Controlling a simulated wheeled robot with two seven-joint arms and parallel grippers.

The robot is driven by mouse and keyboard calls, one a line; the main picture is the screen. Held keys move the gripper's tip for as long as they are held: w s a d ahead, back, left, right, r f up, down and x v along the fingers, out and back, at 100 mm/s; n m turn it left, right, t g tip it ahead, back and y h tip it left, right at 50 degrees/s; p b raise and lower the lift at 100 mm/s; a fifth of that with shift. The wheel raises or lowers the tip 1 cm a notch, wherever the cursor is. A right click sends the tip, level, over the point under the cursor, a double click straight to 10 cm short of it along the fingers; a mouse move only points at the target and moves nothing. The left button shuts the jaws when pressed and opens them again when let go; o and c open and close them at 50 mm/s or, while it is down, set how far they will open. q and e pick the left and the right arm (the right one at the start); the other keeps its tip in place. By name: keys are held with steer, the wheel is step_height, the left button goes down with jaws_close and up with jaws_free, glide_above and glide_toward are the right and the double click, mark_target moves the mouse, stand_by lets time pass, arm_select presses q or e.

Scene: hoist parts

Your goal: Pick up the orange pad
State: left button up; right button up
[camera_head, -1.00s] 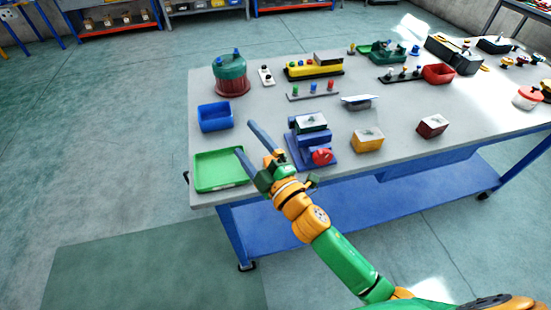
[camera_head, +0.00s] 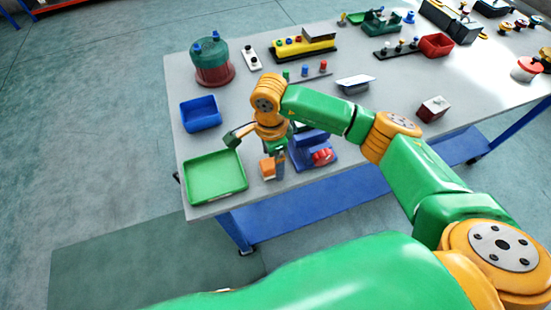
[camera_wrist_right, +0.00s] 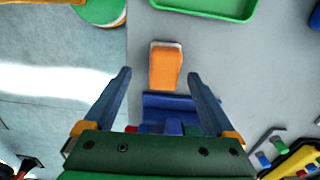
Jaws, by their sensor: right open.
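The orange pad (camera_head: 267,169) is a small orange block with a pale edge. It lies on the grey table near the front edge, between the green tray and the blue fixture. In the right wrist view the orange pad (camera_wrist_right: 166,69) shows whole, seen from above. My right gripper (camera_head: 257,150) is open and above the pad, pointing down. In the wrist view its two fingers (camera_wrist_right: 160,78) are spread wide to either side of the pad's line, with nothing between them held. My left gripper is not in view.
The green tray (camera_head: 216,192) is left of the pad. The blue fixture with a red knob (camera_head: 312,152) stands close on the right. A blue bin (camera_head: 200,122) is behind the tray. A dark red box (camera_head: 432,108) is further right. My arm hides part of the table.

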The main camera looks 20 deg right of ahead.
mark_target(272, 161)
step_height(272, 161, down, 3)
steer(key=shift+w+a+r, duration=0.1)
steer(key=shift+w+r, duration=0.05)
steer(key=shift+r, duration=0.05)
steer(key=shift+w+f, duration=0.25)
steer(key=shift+w, duration=0.05)
steer(key=shift+s+r, duration=0.1)
steer(key=shift+s, duration=0.15)
steer(key=c, duration=0.9)
steer(key=shift+w, duration=0.1)
jaws_close()
steer(key=shift+w+r+b, duration=0.1)
steer(key=shift+r+b, duration=0.25)
steer(key=shift+r, duration=1.05)
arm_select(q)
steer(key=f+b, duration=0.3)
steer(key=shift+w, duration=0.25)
arm_select(e)
steer(key=s+a+r, duration=0.2)
steer(key=s+r, duration=0.3)
steer(key=s, duration=0.1)
steer(key=s+a+r, duration=0.2)
steer(key=s+r, duration=0.3)
steer(key=s, duration=0.2)
steer(key=shift+s+a, duration=0.25)
